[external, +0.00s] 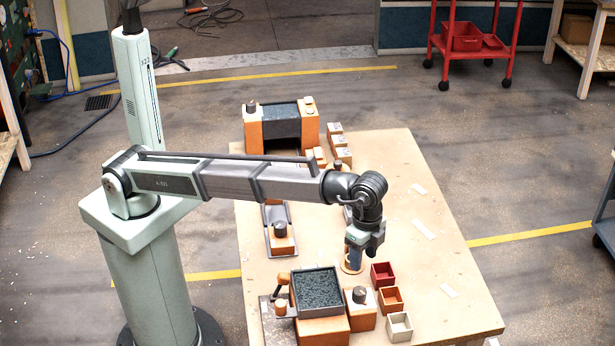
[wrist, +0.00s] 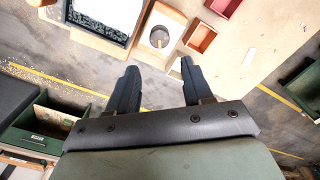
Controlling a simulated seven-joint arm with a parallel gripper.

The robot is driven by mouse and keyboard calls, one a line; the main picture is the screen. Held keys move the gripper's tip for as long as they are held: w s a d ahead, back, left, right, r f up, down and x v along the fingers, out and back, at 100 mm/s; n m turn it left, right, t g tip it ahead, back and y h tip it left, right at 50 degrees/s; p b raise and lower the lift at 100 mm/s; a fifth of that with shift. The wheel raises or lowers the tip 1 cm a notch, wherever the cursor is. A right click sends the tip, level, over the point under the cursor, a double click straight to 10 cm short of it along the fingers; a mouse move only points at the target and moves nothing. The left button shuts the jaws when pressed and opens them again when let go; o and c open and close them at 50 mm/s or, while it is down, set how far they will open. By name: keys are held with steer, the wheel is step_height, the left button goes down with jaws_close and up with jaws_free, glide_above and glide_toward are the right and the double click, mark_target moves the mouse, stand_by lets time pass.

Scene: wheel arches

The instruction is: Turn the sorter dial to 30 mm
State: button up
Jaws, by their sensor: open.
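The sorter (external: 318,290) stands at the near end of the table, an orange body with a tray of dark granules on top. Its dial (external: 359,295) is a dark round knob on the pale top of an orange block at the sorter's right. In the wrist view the dial (wrist: 158,38) shows as a grey knob on a white plate, beyond my fingertips. Its scale and setting are too small to read. My gripper (external: 355,262) points down behind the dial block. In the wrist view my gripper (wrist: 160,68) is open, with nothing between its fingers.
A red bin (external: 383,275), an orange bin (external: 390,299) and a cream bin (external: 399,327) stand right of the dial block. Another orange machine (external: 280,124) stands at the table's far end. The table's right side is mostly clear, with pale strips.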

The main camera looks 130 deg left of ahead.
mark_target(362, 295)
step_height(362, 295, down, 14)
steer(key=shift+r, duration=0.25)
stand_by(0.3)
steer(key=shift+c, duration=0.2)
steer(key=c, duration=0.8)
steer(key=shift+o, duration=0.2)
steer(key=shift+n, duration=0.3)
steer(key=n, duration=1.1)
